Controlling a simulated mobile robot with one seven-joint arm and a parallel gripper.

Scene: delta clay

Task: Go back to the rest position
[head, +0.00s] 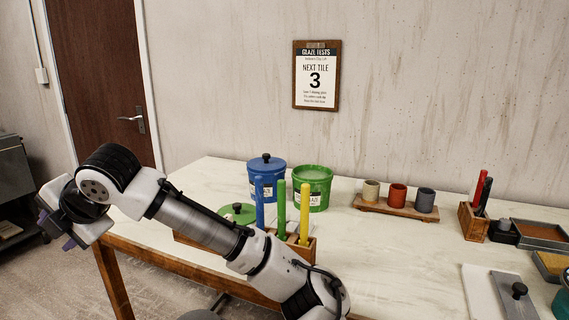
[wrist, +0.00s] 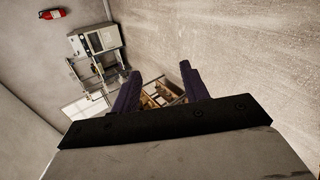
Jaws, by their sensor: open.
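My gripper (wrist: 161,85) is open and empty in the wrist view, with its two dark purple fingers spread apart. In the head view my arm reaches up to the left, and the gripper (head: 62,232) hangs at its far end, left of the table (head: 185,243). It is clear of the table and touches nothing that I can see. The fingers are mostly hidden behind the wrist in the head view.
On the table stand a blue lidded bucket (head: 266,178), an open green bucket (head: 313,186), a green lid (head: 238,213) and a wooden holder with coloured sticks (head: 304,246). Three cups sit on a wooden stand (head: 396,208). A dark cabinet (head: 14,175) stands at left.

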